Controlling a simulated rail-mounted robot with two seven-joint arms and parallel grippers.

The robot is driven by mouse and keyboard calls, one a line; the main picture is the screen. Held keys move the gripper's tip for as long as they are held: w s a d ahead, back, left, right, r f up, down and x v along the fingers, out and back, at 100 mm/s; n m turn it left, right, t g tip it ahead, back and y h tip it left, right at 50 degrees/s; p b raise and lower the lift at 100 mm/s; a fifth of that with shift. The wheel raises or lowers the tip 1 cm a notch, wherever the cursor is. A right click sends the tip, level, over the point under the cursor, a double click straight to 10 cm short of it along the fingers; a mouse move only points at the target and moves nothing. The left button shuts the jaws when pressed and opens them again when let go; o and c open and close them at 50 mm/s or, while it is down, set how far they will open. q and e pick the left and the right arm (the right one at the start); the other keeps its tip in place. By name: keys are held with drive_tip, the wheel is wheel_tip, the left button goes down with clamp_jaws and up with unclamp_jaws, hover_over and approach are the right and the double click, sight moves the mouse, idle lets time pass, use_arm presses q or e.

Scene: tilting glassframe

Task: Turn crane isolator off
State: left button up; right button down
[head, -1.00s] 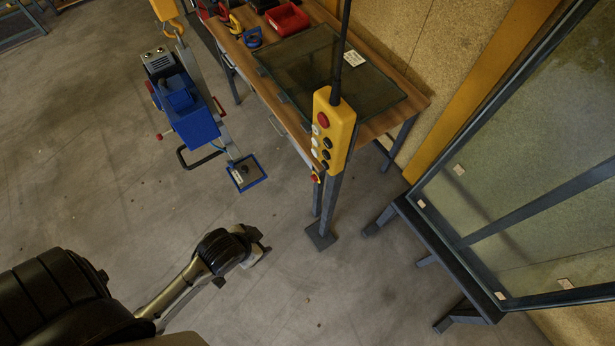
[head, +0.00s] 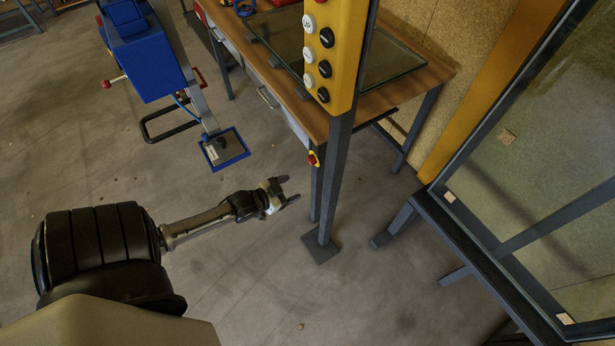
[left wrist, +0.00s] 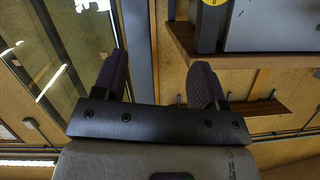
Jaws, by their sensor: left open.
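A small red knob on a yellow plate (head: 313,158), which looks like the crane isolator, is mounted near the workbench's front leg, below the tabletop. My left gripper (head: 290,189) is open and empty in the head view, a little below and left of the knob, not touching it. In the left wrist view the two dark fingers of my left gripper (left wrist: 160,82) stand apart with nothing between them. A yellow round part (left wrist: 213,2), probably the isolator's plate, is cut off at the top edge there. My right gripper is not in view.
A grey post (head: 335,185) stands just right of my left gripper. A blue lifting device (head: 150,55) with a pad (head: 222,148) is at upper left. A glass frame (head: 540,190) leans at right.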

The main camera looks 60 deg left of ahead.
sight(309, 161)
use_arm(q)
drive_tip(key=a+f+t+b, duration=0.4)
drive_tip(key=a+f+b, duration=0.5)
drive_tip(key=b, duration=0.1)
drive_tip(key=shift+y, duration=0.3)
drive_tip(key=w+b, duration=0.1)
drive_tip(key=w, duration=0.3)
drive_tip(key=w+a+b, duration=0.1)
drive_tip(key=w+b, duration=0.1)
drive_tip(key=w, duration=0.2)
drive_tip(key=w+a+b, duration=0.1)
drive_tip(key=w+b, duration=0.1)
drive_tip(key=w, duration=0.1)
drive_tip(key=shift+w, duration=0.4)
drive_tip(key=shift+w+r+b, duration=0.1)
drive_tip(key=shift+w+b, duration=0.35)
drive_tip(key=shift+w, duration=0.4)
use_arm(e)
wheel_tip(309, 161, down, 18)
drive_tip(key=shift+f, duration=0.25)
